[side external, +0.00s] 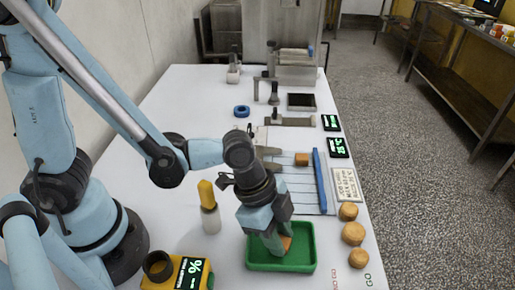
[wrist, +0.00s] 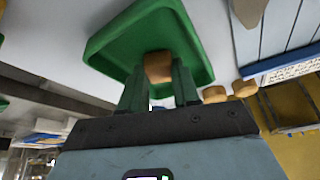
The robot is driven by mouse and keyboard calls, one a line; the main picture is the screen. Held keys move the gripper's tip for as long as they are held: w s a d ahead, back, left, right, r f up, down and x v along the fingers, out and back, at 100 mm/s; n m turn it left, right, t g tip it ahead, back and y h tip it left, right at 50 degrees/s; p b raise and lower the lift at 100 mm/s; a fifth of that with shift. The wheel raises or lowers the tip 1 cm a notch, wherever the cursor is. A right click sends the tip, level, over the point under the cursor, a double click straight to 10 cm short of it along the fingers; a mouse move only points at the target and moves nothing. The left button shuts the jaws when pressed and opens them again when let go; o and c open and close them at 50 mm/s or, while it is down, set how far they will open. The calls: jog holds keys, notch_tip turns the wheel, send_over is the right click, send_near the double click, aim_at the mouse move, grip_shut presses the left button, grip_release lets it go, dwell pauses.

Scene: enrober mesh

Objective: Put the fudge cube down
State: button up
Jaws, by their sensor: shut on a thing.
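My gripper (side external: 279,243) points down into the green tray (side external: 308,262). It is shut on a brown fudge cube (side external: 287,242), part of which shows beside the fingers. In the wrist view the fudge cube (wrist: 158,66) sits between the two green fingertips (wrist: 159,82), with the tray (wrist: 108,42) behind it. I cannot tell whether the cube touches the tray floor.
Several round tan pieces (side external: 353,233) stand right of the tray. A yellow-topped bottle (side external: 208,206) and a yellow meter (side external: 190,272) are to its left. A blue bar (side external: 320,180) edges the mesh, near a sign card (side external: 347,185). White table (side external: 190,110) is clear farther back left.

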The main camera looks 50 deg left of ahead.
jog(key=o, duration=0.3)
jog(key=shift+f, duration=0.15)
jog(key=o, duration=0.5)
jog(key=shift+v, duration=6)
jog(key=w+a+r+n+t+y, duration=0.1)
jog(key=w+a+n+t+y, duration=0.1)
jog(key=a+n, duration=0.4)
jog(key=w+a+r+n+t+y, duration=0.1)
jog(key=w+a+n+t+y, duration=0.1)
jog(key=a+n, duration=0.5)
jog(key=w+a+t, duration=0.1)
jog(key=a, duration=0.2)
jog(key=shift+a, duration=0.2)
